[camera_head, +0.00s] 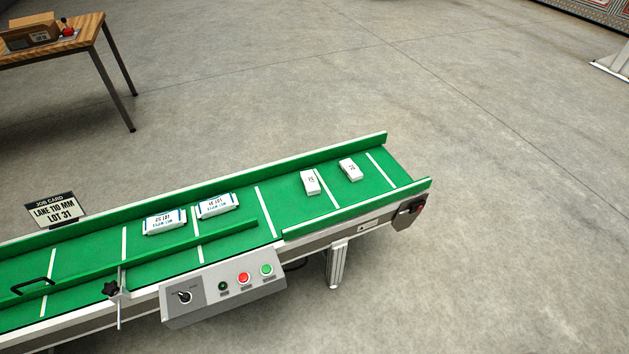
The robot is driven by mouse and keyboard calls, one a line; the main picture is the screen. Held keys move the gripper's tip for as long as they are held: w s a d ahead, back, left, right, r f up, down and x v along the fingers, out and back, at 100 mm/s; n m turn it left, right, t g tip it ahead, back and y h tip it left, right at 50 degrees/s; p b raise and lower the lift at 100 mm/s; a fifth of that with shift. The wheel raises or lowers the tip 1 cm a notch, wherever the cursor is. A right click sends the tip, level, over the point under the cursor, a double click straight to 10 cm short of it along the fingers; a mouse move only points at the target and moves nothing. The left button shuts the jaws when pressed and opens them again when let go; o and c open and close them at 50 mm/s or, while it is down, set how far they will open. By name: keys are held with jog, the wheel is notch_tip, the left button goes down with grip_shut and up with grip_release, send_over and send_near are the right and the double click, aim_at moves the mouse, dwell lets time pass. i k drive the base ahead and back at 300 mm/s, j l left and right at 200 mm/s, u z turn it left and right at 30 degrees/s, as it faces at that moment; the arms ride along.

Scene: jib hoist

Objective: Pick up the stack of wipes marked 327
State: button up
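Two white packs with dark blue ends lie on the green conveyor belt. The left pack (165,222) seems to read LOT 32 and the right pack (218,205) seems to read LOT 31. Farther right on the belt are two smaller white blocks, a nearer one (310,182) and a farther one (350,169). Each has a small dark mark on top, too small to read surely. I cannot make out the number 327 on anything. My gripper is not in view.
The conveyor (290,212) has raised green side rails and a control box (225,288) in front. A job card (56,210) reading LANE 110 MM LOT 31 stands behind it. A wooden table (75,45) is at the upper left. The floor to the right is clear.

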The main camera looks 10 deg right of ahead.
aim_at(309, 182)
jog(key=i+l, duration=0.15)
jog(key=i, duration=0.5)
jog(key=i+l, duration=0.15)
jog(key=i, duration=0.55)
jog(key=i+l, duration=0.15)
jog(key=i, duration=0.5)
